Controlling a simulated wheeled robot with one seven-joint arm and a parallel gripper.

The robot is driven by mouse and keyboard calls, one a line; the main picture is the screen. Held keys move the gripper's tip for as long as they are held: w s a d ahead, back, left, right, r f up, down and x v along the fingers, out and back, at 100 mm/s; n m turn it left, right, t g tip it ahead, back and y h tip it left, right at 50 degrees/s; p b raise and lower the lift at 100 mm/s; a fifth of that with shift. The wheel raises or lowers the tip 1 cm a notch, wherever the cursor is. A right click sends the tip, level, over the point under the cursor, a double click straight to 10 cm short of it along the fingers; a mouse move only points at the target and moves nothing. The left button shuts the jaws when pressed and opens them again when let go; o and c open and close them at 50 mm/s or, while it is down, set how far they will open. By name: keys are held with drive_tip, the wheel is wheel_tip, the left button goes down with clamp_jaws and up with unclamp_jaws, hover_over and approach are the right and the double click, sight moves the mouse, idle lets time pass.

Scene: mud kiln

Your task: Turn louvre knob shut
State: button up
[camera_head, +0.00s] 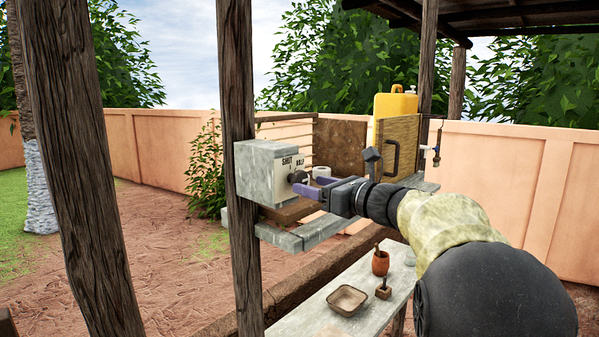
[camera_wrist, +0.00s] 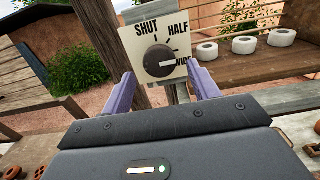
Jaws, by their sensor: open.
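The louvre knob (camera_wrist: 158,59) is a dark round dial on a pale plate (camera_wrist: 146,35) marked SHUT, HALF and WIDE. Its white pointer line points right, at WIDE. In the head view the knob (camera_head: 297,177) sits on the side of a grey box (camera_head: 262,170) fixed by a wooden post. My gripper (camera_head: 302,184) is open, its purple fingers reaching toward the knob. In the wrist view the fingers (camera_wrist: 163,88) stand apart to the left and right, below the knob. I cannot tell whether a finger touches it.
A wooden post (camera_head: 240,100) stands beside the box. A shelf with white rings (camera_wrist: 243,45) lies to the right in the wrist view. A yellow container (camera_head: 394,105) stands behind my arm. Below is a bench (camera_head: 315,317) with a square bowl (camera_head: 347,300) and an orange pot (camera_head: 380,262).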

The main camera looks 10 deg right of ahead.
sight(302, 182)
drive_tip(key=p+x, duration=0.1)
drive_tip(key=x, duration=0.3)
drive_tip(key=shift+w+r+p, duration=0.1)
drive_tip(key=shift+r+p, duration=0.05)
drive_tip(key=shift+p, duration=0.2)
drive_tip(key=shift+w+a, duration=0.3)
drive_tip(key=shift+c, duration=0.4)
drive_tip(key=c, duration=0.8)
